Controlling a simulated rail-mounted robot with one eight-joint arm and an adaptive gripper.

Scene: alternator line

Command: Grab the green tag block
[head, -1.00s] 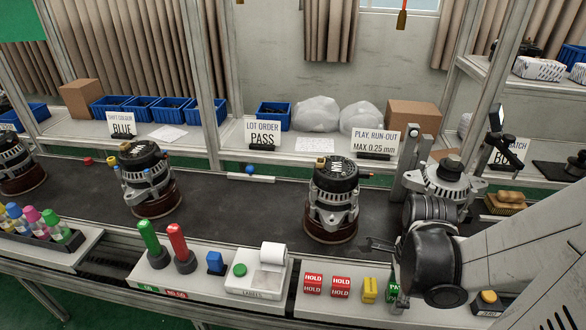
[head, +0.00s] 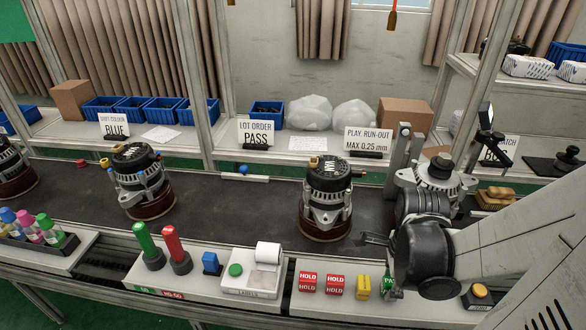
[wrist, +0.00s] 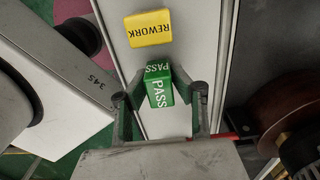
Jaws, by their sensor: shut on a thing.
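The green tag block (wrist: 160,92), marked PASS, stands between the two fingers of my gripper (wrist: 158,84) in the wrist view. My gripper is shut on it, with one finger on each side. The block is still over the light shelf strip; I cannot tell whether it is clear of the surface. In the head view only a sliver of the green block (head: 388,284) shows, and my wrist hides the rest.
A yellow REWORK block (wrist: 148,28) sits close beyond the green one; it also shows in the head view (head: 362,287). Two red HOLD blocks (head: 321,284) stand left of it. An alternator (head: 326,200) stands on the dark conveyor behind.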

